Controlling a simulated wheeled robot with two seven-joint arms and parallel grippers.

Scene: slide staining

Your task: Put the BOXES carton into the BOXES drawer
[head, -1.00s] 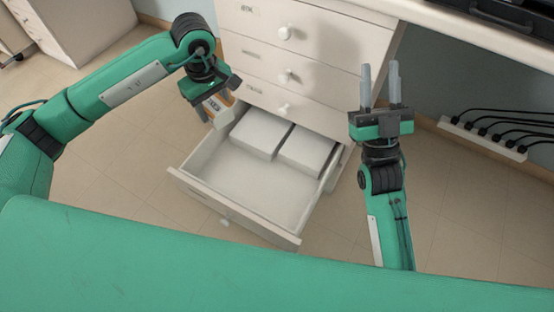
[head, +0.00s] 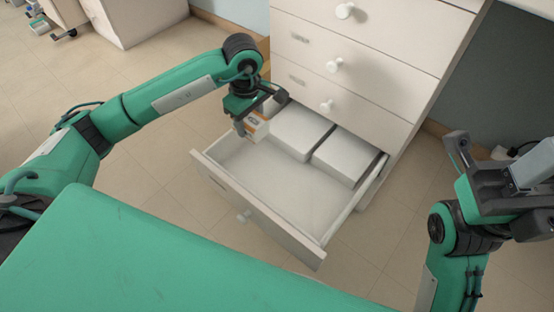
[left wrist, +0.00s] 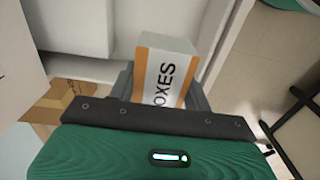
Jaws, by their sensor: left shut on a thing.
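The BOXES carton (head: 257,127), white with orange edges, is held in my left gripper (head: 252,122) at the left side of the open drawer. In the left wrist view the carton (left wrist: 170,72) stands between the fingers, its black BOXES lettering partly hidden by the gripper. The open bottom drawer (head: 285,241) has a bare front part; its label cannot be read. In the head view the carton overlaps the drawer's left wall; its height above the drawer is hard to tell. My right gripper (head: 490,165) is at the right, fingers apart and empty.
Two white boxes (head: 301,128) (head: 343,154) lie at the back of the drawer. The cabinet (head: 375,55) with closed drawers and round knobs rises behind. A brown cardboard box (left wrist: 52,100) shows in the left wrist view. Tiled floor surrounds the drawer.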

